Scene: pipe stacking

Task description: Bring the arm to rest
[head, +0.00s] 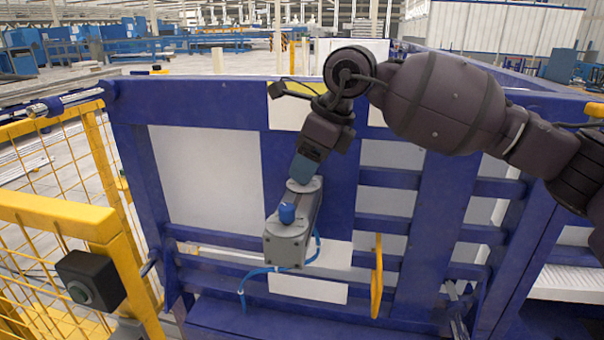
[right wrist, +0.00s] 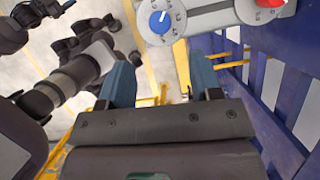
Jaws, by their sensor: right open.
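My right arm comes in from the right in the head view and bends down at the middle. Its gripper (head: 308,168) points down at the far end of a grey control box (head: 290,245) with a blue knob (head: 287,213). In the right wrist view the two blue-grey fingers of my right gripper (right wrist: 160,78) stand wide apart with nothing between them. The box also shows there, just beyond the fingertips, with the blue knob (right wrist: 160,22) and a red button (right wrist: 270,3). I cannot tell whether the gripper touches the box. My left gripper is not visible.
A blue frame (head: 190,108) with pale panels stands behind the box. A yellow mesh fence (head: 50,215) is at the left, with a black box-shaped device (head: 90,280) on it. A yellow handle (head: 377,278) and a blue cable (head: 242,292) are near the box.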

